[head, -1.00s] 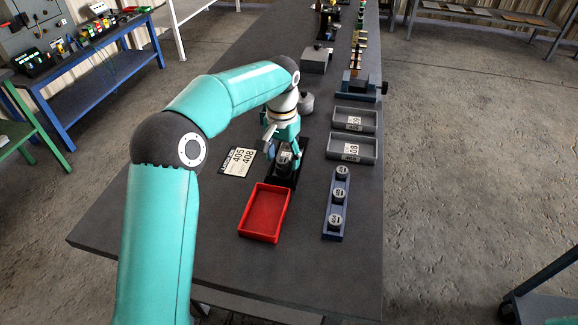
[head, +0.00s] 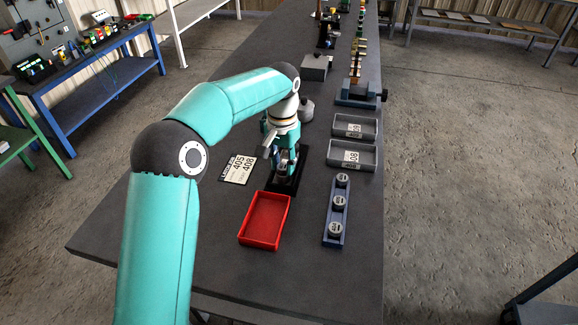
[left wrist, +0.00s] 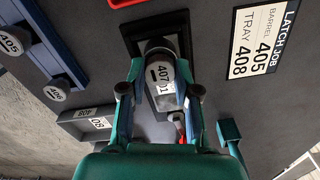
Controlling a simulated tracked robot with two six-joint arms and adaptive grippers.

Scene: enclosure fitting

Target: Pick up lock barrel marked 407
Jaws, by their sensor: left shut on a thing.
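The lock barrel marked 407 (left wrist: 159,72) shows between my left gripper's fingers in the left wrist view, its label facing the camera. My left gripper (head: 283,163) is shut on it, over a black holder (head: 283,186). The holder's frame (left wrist: 126,25) also shows around the barrel in the left wrist view. I cannot tell whether the barrel is clear of the holder. In the head view the fingers hide most of the barrel. My right gripper is not in view.
A red tray (head: 286,222) stands in front of the holder. A blue rack (head: 333,215) with three barrels is to the right. Grey trays marked 408 (head: 333,161) and 409 (head: 337,132) stand behind it. A job card (head: 238,168) lies left of the holder.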

